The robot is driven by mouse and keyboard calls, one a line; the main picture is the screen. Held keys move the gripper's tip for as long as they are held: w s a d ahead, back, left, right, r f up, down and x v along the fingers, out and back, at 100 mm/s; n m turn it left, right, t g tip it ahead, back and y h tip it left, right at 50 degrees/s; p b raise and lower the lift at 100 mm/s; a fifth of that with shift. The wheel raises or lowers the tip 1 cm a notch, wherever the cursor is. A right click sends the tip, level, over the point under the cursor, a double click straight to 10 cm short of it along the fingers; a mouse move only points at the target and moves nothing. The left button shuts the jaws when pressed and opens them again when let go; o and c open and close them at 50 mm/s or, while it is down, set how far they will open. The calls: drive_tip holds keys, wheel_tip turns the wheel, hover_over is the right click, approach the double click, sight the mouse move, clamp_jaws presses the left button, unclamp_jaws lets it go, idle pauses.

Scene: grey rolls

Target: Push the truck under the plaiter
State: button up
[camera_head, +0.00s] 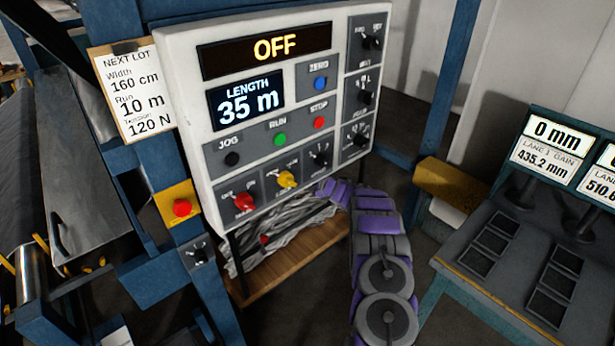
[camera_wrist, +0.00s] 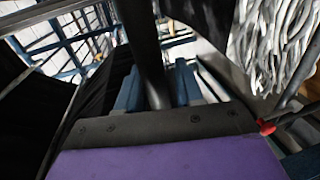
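A truck with a flat wooden deck (camera_head: 300,262) stands low behind the control panel and carries a heap of crumpled grey strips (camera_head: 285,232). A thin dark upright shows at its left end. In the wrist view, pale strips (camera_wrist: 272,45) hang at the upper right, with a dark bar and red knob (camera_wrist: 267,127) below them. I cannot identify the plaiter.
The white control panel (camera_head: 285,100) reads OFF and 35 m, and hides much behind it. Dark floor shows between.

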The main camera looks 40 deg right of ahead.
drive_tip(key=shift+o, duration=0.7)
drive_tip(key=shift+r, duration=0.15)
drive_tip(key=shift+s+d, duration=0.15)
drive_tip(key=shift+s, duration=0.3)
drive_tip(key=p+v, duration=0.2)
drive_tip(key=v, duration=1.4)
drive_tip(key=shift+s, duration=0.25)
drive_tip(key=shift+r, duration=0.1)
